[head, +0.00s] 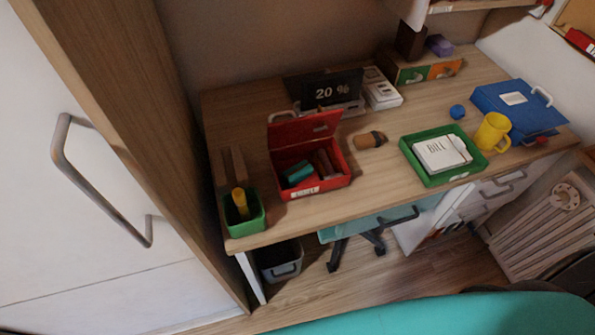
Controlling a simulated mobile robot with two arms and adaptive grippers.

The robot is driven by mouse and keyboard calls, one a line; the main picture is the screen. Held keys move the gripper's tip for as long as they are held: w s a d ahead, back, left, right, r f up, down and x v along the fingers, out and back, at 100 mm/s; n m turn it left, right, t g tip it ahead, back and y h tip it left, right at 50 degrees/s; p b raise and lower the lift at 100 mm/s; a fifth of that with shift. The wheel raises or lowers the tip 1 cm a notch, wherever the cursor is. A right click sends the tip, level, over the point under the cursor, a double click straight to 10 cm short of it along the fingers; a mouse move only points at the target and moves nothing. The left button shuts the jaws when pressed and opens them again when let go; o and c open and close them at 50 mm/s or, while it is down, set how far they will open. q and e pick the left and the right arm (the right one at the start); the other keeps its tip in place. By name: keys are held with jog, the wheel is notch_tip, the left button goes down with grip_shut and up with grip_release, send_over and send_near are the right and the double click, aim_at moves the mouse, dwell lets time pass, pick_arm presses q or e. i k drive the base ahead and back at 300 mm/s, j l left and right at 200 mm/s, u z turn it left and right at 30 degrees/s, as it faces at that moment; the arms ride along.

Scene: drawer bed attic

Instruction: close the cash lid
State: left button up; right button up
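A red cash box (309,183) stands on the desk, left of the middle. Its red lid (305,130) is open and stands up at the back, with a grey handle at its upper left. Inside lie a teal item (298,174) and dark reddish items (326,163). A white label is on the box's front. Neither of my grippers shows in the head view.
The wooden desk (375,187) also holds a green pen holder (244,218), a brown bottle-like item (369,140), a green tray (471,173) with bills, a yellow mug (492,132) and a blue case (513,108). A dark "20 %" sign (330,90) stands behind the lid. Desk in front of the box is clear.

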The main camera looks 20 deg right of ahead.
aim_at(295, 130)
jog(key=k+l+u, duration=0.1)
jog(key=k+u, duration=0.35)
jog(key=k+j+u, duration=0.1)
jog(key=k+u, duration=0.35)
